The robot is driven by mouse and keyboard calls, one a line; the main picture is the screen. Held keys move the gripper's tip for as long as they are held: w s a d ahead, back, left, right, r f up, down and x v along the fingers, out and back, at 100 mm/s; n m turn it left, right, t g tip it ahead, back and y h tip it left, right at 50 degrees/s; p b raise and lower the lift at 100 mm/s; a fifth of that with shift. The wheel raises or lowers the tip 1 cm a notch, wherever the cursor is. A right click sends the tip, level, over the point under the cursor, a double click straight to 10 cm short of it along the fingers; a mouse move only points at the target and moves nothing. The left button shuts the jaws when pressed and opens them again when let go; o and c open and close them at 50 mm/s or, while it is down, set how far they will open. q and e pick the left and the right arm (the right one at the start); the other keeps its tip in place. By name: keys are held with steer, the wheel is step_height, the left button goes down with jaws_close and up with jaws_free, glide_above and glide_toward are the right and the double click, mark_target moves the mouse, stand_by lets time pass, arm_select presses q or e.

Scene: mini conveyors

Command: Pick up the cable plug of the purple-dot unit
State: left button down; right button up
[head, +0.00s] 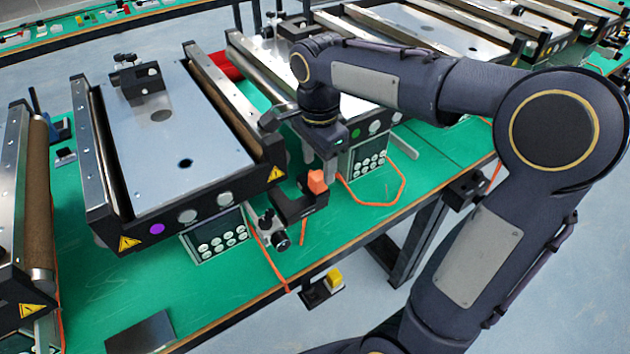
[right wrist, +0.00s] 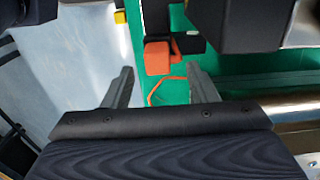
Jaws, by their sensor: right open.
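The purple-dot unit is the mini conveyor (head: 165,130) at left centre, with a purple dot (head: 157,229) on its front face. An orange block (head: 317,181), which looks like the cable plug, sits at a black holder (head: 295,207) by the unit's front right corner. In the right wrist view the orange block (right wrist: 157,56) shows beyond the fingertips, roughly in line with the gap between them. My right gripper (head: 319,163) points down, open and empty, just above the orange block. No contact shows. My left gripper is not in view.
A control box (head: 216,236) with buttons stands beside the purple dot. An orange cable (head: 270,265) runs over the table edge. A neighbouring unit with a green dot (head: 373,127) and its own looped orange cable (head: 400,190) is to the right. A yellow switch (head: 334,277) sits below.

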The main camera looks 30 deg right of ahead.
mark_target(318, 175)
step_height(318, 175, down, 4)
steer(key=shift+s+a+f, duration=0.1)
steer(key=shift+s+f, duration=0.05)
steer(key=shift+c, duration=0.4)
steer(key=c, duration=1)
